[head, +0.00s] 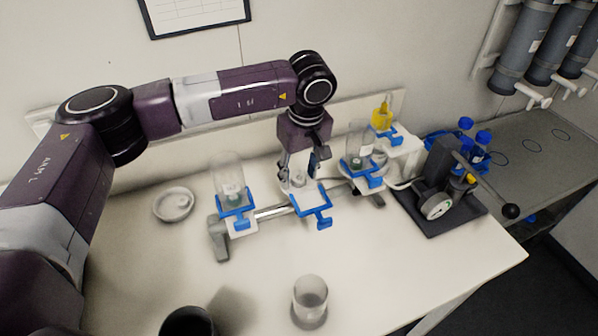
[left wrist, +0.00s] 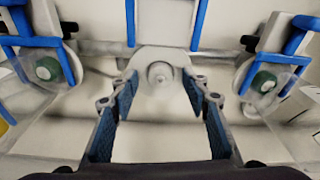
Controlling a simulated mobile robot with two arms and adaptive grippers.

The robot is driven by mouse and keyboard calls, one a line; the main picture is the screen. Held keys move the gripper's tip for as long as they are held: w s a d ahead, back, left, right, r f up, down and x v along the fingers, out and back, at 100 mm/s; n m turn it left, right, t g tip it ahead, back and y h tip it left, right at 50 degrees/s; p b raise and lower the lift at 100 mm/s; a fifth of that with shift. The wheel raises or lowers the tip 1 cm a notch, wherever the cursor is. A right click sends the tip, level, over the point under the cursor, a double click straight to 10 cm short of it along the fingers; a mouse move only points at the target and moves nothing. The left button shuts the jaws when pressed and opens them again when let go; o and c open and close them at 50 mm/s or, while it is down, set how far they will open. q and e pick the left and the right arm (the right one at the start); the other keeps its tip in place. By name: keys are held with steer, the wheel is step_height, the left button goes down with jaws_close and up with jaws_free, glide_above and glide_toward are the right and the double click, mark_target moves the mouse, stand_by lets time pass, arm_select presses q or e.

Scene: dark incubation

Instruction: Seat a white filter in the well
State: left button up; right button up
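My left gripper (head: 299,178) reaches down over the middle station of a three-station rack, between two clear funnels. In the left wrist view the same gripper (left wrist: 160,105) is open, its blue-padded fingers apart with nothing visible between the pads. The middle well (left wrist: 160,73) is a pale round seat with a small round centre, just beyond the fingertips. I cannot tell whether a white filter lies on it. A white round dish (head: 173,204) sits on the table left of the rack; its pale contents are unclear. My right gripper is not in view.
Clear funnels stand in blue clamps at the left station (head: 229,177) and right station (head: 360,145). A clear cup (head: 310,298) stands at the table's front. A dark gauge device (head: 437,190) and blue-capped bottles (head: 481,143) are at right. The table between rack and cup is clear.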

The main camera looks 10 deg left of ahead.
arm_select(q)
step_height(320, 180, up, 12)
steer(key=s+d, duration=0.1)
steer(key=shift+s, duration=0.15)
stand_by(0.4)
stand_by(1.1)
